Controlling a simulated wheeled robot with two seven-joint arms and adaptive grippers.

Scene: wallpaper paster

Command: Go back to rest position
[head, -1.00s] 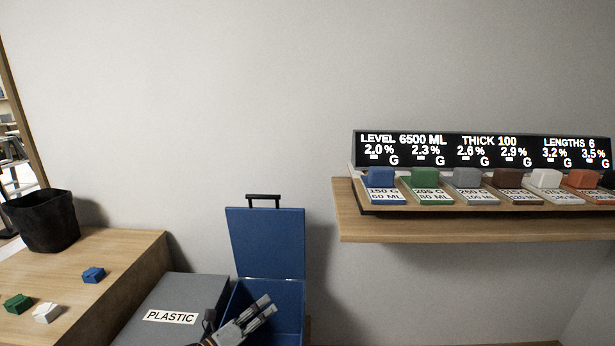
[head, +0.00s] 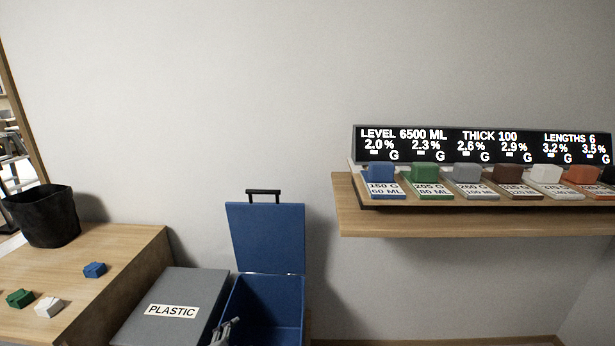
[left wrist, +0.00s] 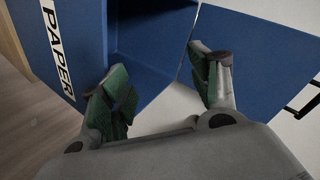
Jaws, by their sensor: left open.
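My left gripper (left wrist: 165,85) is open and empty in the left wrist view, its two green-padded fingers spread in front of the blue bin. In the head view only a small part of the left gripper (head: 222,333) shows at the bottom edge, by the left wall of the blue bin. The blue bin (head: 266,290) stands with its lid (head: 265,238) up, and its visible inside looks empty; the wrist view shows its PAPER label (left wrist: 57,45). My right gripper is not in view.
A grey closed PLASTIC bin (head: 185,290) stands left of the blue bin. A wooden table (head: 120,245) holds a black bucket (head: 42,215) and blue (head: 94,269), green (head: 20,298) and white (head: 49,307) blocks. A wall shelf (head: 400,222) with coloured blocks and a display (head: 480,145) is at right.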

